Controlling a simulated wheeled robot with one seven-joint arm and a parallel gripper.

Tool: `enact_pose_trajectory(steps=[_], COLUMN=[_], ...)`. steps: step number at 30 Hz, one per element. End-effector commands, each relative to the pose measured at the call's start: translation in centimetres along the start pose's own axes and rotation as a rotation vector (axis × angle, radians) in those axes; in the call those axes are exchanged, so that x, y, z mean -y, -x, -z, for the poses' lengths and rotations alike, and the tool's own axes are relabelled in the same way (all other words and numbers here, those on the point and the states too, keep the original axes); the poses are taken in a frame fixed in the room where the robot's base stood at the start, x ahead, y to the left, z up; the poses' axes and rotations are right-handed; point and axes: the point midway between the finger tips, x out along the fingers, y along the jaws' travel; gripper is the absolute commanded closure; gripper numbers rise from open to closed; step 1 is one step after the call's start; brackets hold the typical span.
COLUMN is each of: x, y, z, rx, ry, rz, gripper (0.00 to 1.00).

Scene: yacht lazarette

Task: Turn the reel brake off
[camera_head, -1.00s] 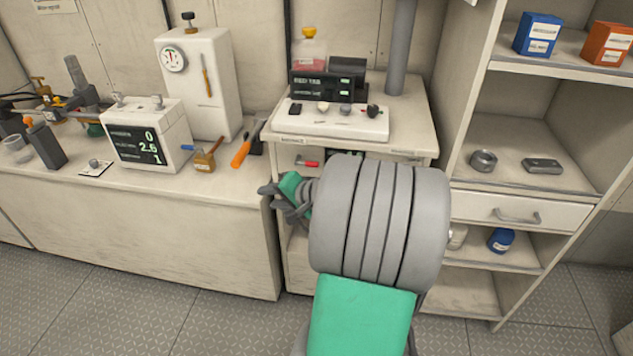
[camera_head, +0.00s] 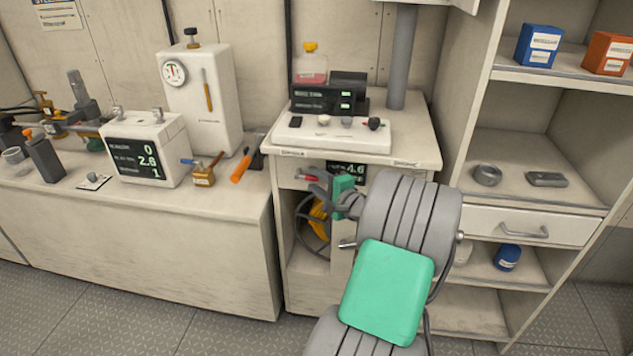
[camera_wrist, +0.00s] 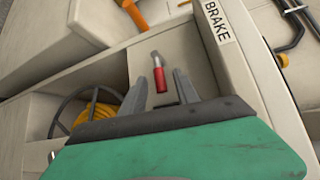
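The brake lever with a red grip (camera_head: 308,177) sits on the front of the white cabinet, just under its top. In the wrist view the red lever (camera_wrist: 160,78) stands between and just beyond my fingers, near a label reading BRAKE (camera_wrist: 217,20). My gripper (camera_wrist: 160,92) is open, with its two grey fingers apart on either side of the lever. I cannot tell whether they touch it. In the head view my gripper (camera_head: 318,190) is right below the lever. A yellow reel (camera_head: 318,218) shows inside the cabinet opening, partly hidden by my arm.
A small display (camera_head: 350,170) on the cabinet front is partly hidden by my gripper. A panel with knobs (camera_head: 335,132) stands on the cabinet top. The bench at left holds an orange-handled tool (camera_head: 240,168). A shelf unit (camera_head: 550,75) stands at right.

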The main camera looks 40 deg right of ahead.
Motion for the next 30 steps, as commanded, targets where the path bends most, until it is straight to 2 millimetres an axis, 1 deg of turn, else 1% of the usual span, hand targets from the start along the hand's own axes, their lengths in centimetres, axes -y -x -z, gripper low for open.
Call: enact_pose_trajectory(steps=[2,15,30], x=[0.0,-0.01,-0.02], y=[0.02,0.04,0.05], z=[0.0,-0.02,-0.02], rx=[0.0,0.0,0.0], ry=[0.0,0.001,0.001], rz=[0.0,-0.001,-0.001], gripper=[0.63,0.99,1.0])
